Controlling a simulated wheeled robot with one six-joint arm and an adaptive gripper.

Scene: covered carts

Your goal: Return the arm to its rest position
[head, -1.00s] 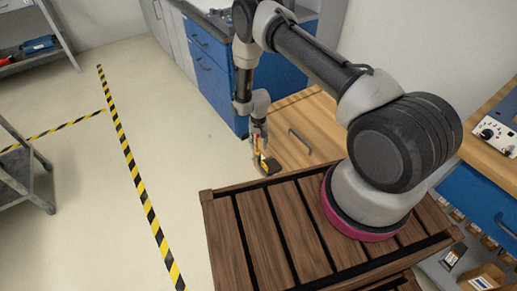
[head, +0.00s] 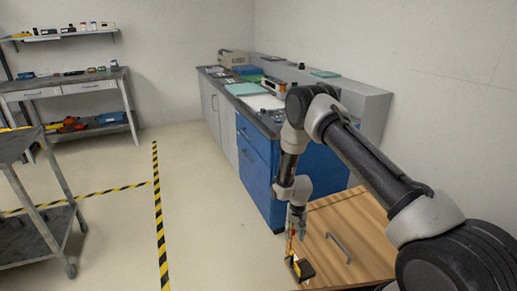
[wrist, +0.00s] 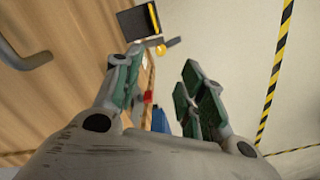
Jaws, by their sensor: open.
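My gripper (head: 297,222) hangs down at the end of my bent arm, in front of the wooden panel (head: 372,226) with its grey handle. In the wrist view its fingers (wrist: 160,72) are spread apart with nothing held between them. A black and yellow object (head: 300,268) shows just below the gripper in the head view. It also appears beyond the fingertips in the wrist view (wrist: 136,22), by the panel's edge. I cannot tell whether it touches the panel.
A blue drawer cabinet (head: 257,165) with a cluttered counter stands behind the gripper. A grey cart (head: 35,235) is at the left, and a workbench (head: 70,88) is at the back left. Open floor with yellow-black tape (head: 160,225) lies between.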

